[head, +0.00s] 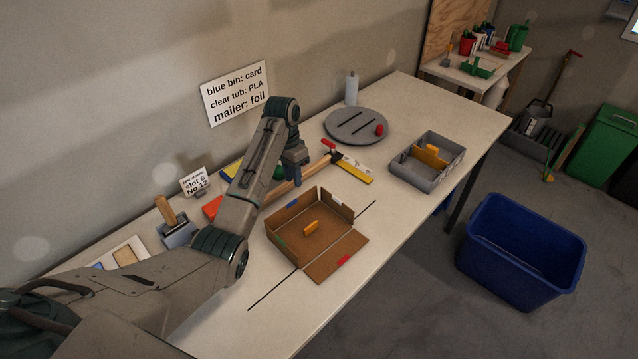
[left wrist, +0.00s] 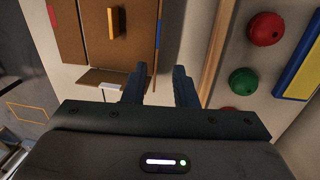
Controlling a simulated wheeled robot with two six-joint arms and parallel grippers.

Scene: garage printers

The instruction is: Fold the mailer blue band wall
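The brown cardboard mailer (head: 317,225) lies on the table with a yellow piece (head: 310,228) inside. Its red-band wall (head: 336,258) lies folded out flat at the front right; back and left walls stand up, and a green band shows at its left. In the left wrist view, the blue-band wall (left wrist: 143,32) runs along the mailer's right side, with the blue mark on its edge. My left gripper (head: 297,180) points down behind the mailer. Its fingers also show in the left wrist view (left wrist: 160,88), apart and empty, just off the blue-band edge. My right gripper is out of view.
A wooden bar (head: 313,174) lies behind the mailer, with red (left wrist: 265,29) and green (left wrist: 243,81) balls beyond it. A grey tray (head: 400,172) and a round grey disc (head: 340,130) stand farther along. A blue bin (head: 490,262) is on the floor. Table right of the mailer is clear.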

